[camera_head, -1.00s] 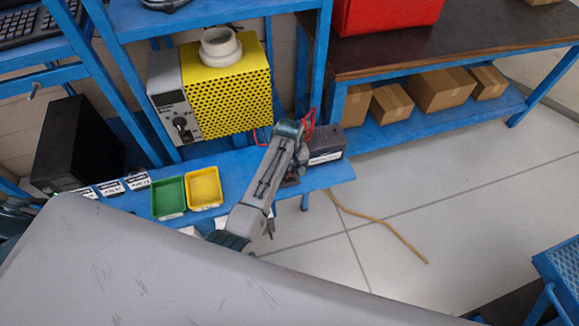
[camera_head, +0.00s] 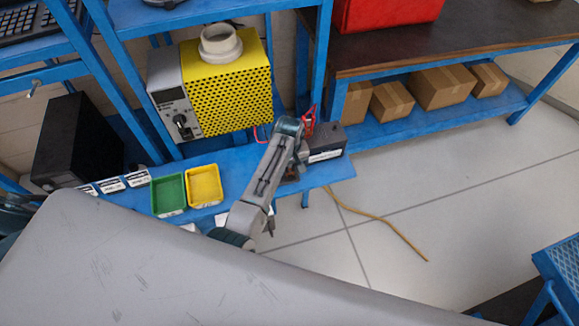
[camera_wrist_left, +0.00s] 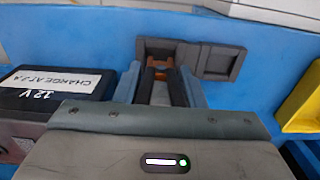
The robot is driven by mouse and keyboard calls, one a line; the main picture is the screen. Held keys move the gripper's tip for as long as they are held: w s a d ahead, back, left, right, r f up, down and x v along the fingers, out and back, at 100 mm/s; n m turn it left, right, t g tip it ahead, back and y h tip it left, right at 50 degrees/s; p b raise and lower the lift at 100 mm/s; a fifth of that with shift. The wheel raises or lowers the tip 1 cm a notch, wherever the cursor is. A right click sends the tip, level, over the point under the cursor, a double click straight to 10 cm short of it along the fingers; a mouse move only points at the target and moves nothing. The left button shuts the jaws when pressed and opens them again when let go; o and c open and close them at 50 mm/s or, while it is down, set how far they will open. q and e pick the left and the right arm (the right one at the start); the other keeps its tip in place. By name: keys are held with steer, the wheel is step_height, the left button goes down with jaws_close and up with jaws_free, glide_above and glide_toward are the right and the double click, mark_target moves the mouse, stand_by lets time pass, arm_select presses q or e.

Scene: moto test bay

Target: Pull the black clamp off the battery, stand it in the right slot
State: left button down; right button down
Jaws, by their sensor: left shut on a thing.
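The black battery (camera_head: 325,142) sits at the right end of the blue bench; in the left wrist view its labelled top (camera_wrist_left: 55,82) is at the left. My left gripper (camera_wrist_left: 163,78) is shut on the black clamp (camera_wrist_left: 160,72), which shows copper-coloured parts between the fingers. The clamp is off the battery, at the left-in-picture slot of the dark two-slot holder (camera_wrist_left: 232,62). I cannot tell how deep it sits. The other slot looks empty. In the head view my left arm hides the gripper and most of the holder. My right gripper is not in view.
A red clamp (camera_head: 309,120) stands by the battery. A yellow tray (camera_head: 204,186) and a green tray (camera_head: 168,195) lie left of my arm. The floor to the right is mostly clear.

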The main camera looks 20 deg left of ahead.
arm_select(q)
steer(key=shift+f+b, duration=0.55)
steer(key=shift+f, duration=0.4)
stand_by(0.6)
steer(key=c, duration=0.8)
jaws_free()
steer(key=shift+c, duration=0.2)
step_height(320, 180, up, 10)
steer(key=b, duration=0.2)
steer(key=shift+b, duration=0.35)
steer(key=shift+r, duration=0.4)
